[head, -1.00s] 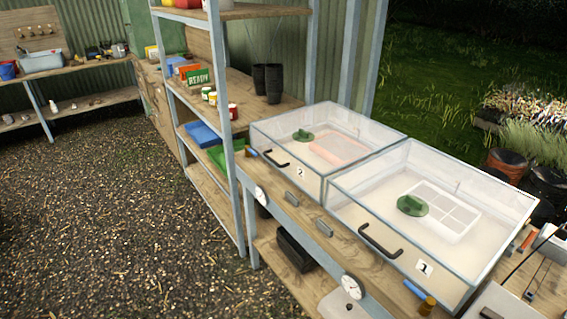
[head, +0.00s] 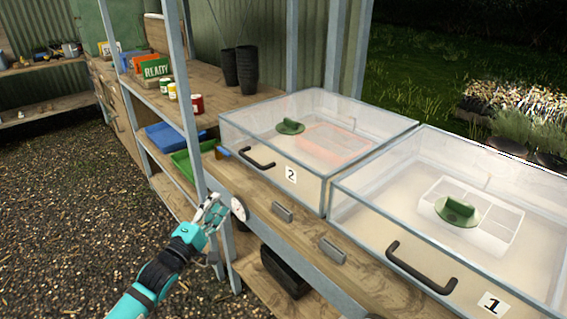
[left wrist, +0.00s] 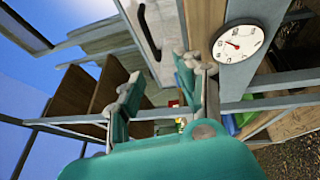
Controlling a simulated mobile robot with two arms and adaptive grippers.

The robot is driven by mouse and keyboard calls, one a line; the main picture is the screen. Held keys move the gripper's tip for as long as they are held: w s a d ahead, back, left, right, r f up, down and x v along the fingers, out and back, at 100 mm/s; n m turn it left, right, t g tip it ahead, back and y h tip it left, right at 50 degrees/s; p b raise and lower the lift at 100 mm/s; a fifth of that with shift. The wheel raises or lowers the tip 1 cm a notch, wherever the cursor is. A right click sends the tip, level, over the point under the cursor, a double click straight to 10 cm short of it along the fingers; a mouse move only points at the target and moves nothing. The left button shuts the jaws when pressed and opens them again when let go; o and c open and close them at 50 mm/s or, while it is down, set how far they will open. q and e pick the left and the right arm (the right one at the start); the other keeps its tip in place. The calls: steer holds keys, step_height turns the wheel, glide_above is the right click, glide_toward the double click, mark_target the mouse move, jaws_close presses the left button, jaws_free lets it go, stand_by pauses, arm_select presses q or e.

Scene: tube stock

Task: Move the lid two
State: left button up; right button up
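Lid two (head: 345,112) is the clear, grey-framed cover of the left box, marked by a white label "2" (head: 291,175). The right gripper is not in view.
Box one (head: 455,170) stands close on the right with its own handle (head: 421,268). A white dial (head: 238,209) is on the bench front beside my left gripper. A shelf post (head: 183,80) rises just left of box two. Open gravel (head: 60,190) lies at left.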

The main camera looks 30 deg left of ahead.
mark_target(252, 160)
arm_select(q)
steer(key=w+r, duration=0.1)
steer(key=w, duration=0.4)
steer(key=w+r, duration=0.2)
steer(key=w, duration=0.4)
steer(key=w+r, duration=0.1)
steer(key=w, duration=0.5)
steer(key=shift+w+d+r, duration=0.15)
steer(key=shift+d+r, duration=0.05)
steer(key=shift+d, duration=0.1)
jaws_close()
